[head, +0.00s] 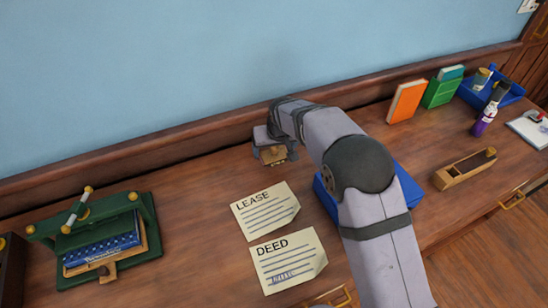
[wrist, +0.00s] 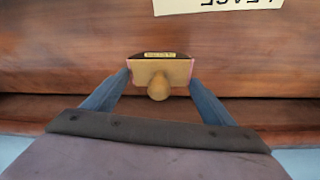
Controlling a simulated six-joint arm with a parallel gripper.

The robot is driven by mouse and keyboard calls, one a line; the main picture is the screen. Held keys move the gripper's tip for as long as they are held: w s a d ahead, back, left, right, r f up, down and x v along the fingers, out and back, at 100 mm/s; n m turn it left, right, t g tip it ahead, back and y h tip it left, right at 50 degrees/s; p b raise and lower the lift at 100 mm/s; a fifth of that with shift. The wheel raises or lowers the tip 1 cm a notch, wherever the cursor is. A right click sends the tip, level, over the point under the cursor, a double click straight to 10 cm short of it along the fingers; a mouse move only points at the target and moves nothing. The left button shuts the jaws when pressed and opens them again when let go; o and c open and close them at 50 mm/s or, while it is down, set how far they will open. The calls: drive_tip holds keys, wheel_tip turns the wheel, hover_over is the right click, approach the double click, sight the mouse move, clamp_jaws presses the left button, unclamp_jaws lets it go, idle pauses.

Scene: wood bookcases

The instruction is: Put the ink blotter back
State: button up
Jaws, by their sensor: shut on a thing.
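My gripper (head: 268,150) is at the back of the desk, near the raised wooden back edge. It is shut on a small wooden block with a round knob, which looks like the ink blotter (head: 275,154). In the wrist view, the blotter (wrist: 171,68) sits between the two blue-grey fingers of my gripper (wrist: 160,77). Its knob faces the camera, and a dark edge with a small yellow label shows on its far side. I cannot tell whether its underside touches the desk.
LEASE (head: 265,211) and DEED (head: 288,262) papers lie in front. A green press (head: 145,236) stands left. My arm partly covers a blue object (head: 325,197). Right are a wooden tray-like piece (head: 465,170), orange (head: 406,101) and green (head: 442,92) books, a purple bottle (head: 485,121) and a blue bin (head: 512,94).

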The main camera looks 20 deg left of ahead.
sight(275, 156)
drive_tip(key=shift+f+p, duration=0.55)
drive_tip(key=shift+f, duration=1.75)
drive_tip(key=shift+f, duration=0.1)
drive_tip(key=shift+f, duration=0.1)
drive_tip(key=o, duration=1.1)
drive_tip(key=shift+o, duration=0.2)
drive_tip(key=shift+r, duration=0.25)
drive_tip(key=b+v, duration=0.2)
drive_tip(key=v, duration=1)
